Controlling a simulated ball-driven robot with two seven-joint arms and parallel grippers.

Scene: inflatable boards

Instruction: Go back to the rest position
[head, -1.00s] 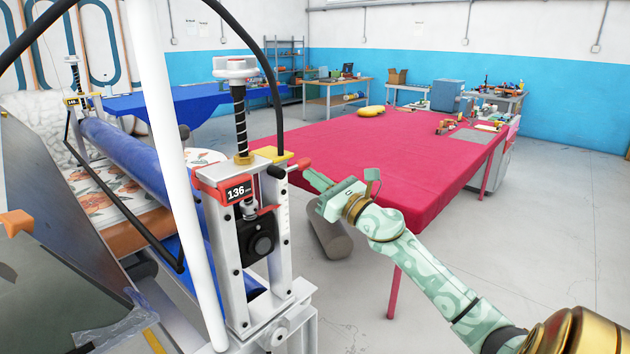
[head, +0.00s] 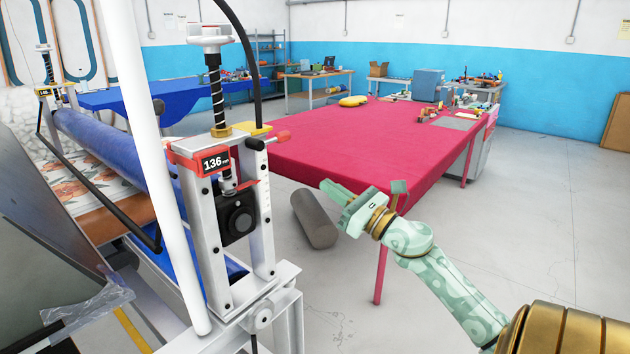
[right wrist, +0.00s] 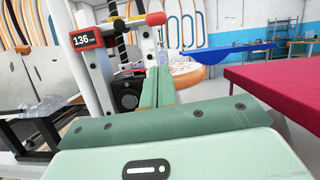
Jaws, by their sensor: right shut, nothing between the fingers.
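My right gripper (head: 326,187) is pale green and reaches in from the lower right in the head view. It is shut and empty, in front of the red table's near edge. In the right wrist view its fingers (right wrist: 158,88) lie together and point toward the roller machine. The roller machine (head: 270,215) stands to its left, with a red display (head: 214,163) reading 136. A red-tipped handle (head: 282,136) on the machine is clear of the fingers. My left gripper is not in view.
The table (head: 340,140) with a red cover fills the middle, with a yellow object (head: 353,101) on it. A grey cylinder (head: 313,218) lies on the floor below. A blue-covered table (head: 150,100) stands behind the machine. The floor at right is clear.

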